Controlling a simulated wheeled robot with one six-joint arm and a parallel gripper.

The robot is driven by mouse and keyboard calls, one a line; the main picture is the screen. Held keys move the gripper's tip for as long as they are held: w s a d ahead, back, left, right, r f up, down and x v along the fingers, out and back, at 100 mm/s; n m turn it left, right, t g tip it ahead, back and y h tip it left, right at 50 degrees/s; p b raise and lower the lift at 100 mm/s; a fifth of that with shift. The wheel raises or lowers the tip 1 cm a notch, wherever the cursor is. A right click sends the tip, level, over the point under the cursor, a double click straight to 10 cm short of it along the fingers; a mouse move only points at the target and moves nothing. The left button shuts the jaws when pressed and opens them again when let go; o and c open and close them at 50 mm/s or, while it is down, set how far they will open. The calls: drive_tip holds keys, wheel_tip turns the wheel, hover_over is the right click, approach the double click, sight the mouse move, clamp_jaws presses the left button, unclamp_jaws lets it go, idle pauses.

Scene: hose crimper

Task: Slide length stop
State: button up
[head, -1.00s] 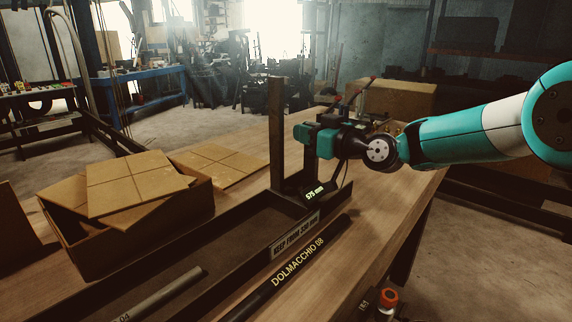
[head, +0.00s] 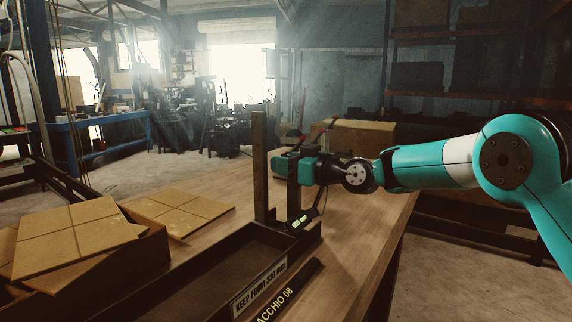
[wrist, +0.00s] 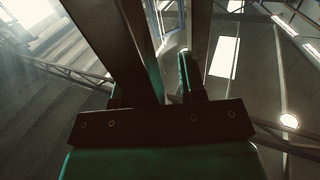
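The length stop looks to be the dark upright assembly at the far end of a long metal trough (head: 207,285). It has a tall post (head: 259,170), a shorter post (head: 294,197) and a small lit readout (head: 301,219) too small to read now. My gripper (head: 288,160) is level, reaching in from the right at the top of the shorter post, just right of the tall post. In the wrist view a thick dark post (wrist: 118,45) rises in front of the gripper plate, and one finger (wrist: 188,75) shows right of it.
A cardboard box with flat panels (head: 85,250) stands left of the trough, and another panel (head: 178,210) lies behind it. A closed carton (head: 360,135) is behind my gripper. The right tabletop (head: 350,250) is clear.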

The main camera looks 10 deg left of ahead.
drive_tip(key=shift+d, duration=0.4)
drive_tip(key=b+v, duration=0.5)
drive_tip(key=v, duration=1.2)
drive_tip(key=s+a+m+g+h+p, duration=0.2)
drive_tip(key=s+g+h+p, duration=0.35)
drive_tip(key=s, duration=1.05)
drive_tip(key=s+d+f+m+g+h+p, duration=0.1)
drive_tip(key=s+d+h, duration=0.1)
drive_tip(key=s, duration=0.4)
drive_tip(key=s+d+f+m+h+p, duration=0.1)
drive_tip(key=s+d+h+p, duration=0.1)
drive_tip(key=s+d, duration=0.2)
drive_tip(key=s+d+f+m+g+h+p, duration=0.1)
drive_tip(key=s+d+h, duration=0.1)
drive_tip(key=s, duration=0.6)
drive_tip(key=shift+d+f+m+g, duration=0.3)
drive_tip(key=shift+d+f+g, duration=0.05)
drive_tip(key=shift+d, duration=0.25)
drive_tip(key=shift+a, duration=0.15)
